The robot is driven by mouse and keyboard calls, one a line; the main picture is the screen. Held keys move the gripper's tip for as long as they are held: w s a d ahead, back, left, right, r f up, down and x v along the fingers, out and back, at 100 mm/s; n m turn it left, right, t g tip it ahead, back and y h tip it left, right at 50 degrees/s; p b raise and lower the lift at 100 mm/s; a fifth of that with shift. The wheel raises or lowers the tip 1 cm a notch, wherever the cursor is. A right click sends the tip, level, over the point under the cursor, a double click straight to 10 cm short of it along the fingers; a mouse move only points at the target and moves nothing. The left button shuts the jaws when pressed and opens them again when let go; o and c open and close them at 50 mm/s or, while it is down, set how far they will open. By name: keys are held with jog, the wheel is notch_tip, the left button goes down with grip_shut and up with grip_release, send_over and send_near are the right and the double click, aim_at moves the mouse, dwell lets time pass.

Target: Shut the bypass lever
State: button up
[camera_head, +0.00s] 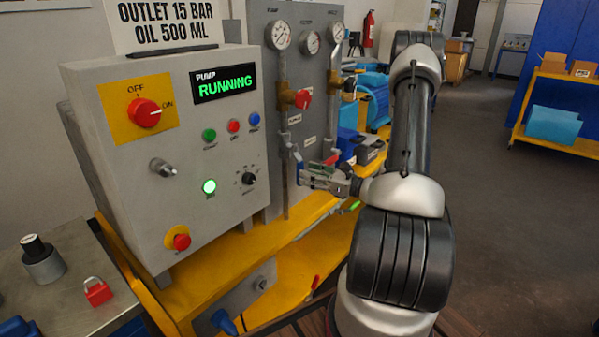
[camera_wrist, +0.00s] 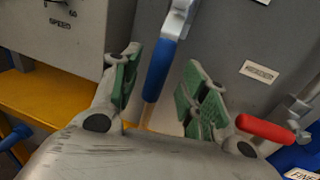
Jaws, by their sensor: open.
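In the wrist view a lever with a blue handle (camera_wrist: 159,68) hangs down from a grey valve body, roughly in line with its pipe. A lever with a red handle (camera_wrist: 264,128) points sideways at the right. In the head view my gripper (camera_head: 312,176) is in front of the grey panel, just below the red lever (camera_head: 331,160).
The control box (camera_head: 195,150) with the RUNNING display stands left of my gripper. Gauges (camera_head: 279,36) and a red-handled valve (camera_head: 302,98) are above on the panel. A yellow frame (camera_head: 290,238) runs below. Blue equipment (camera_head: 372,100) stands behind; open floor lies right.

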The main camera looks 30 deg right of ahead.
jog(key=shift+x, duration=2.05)
grip_shut()
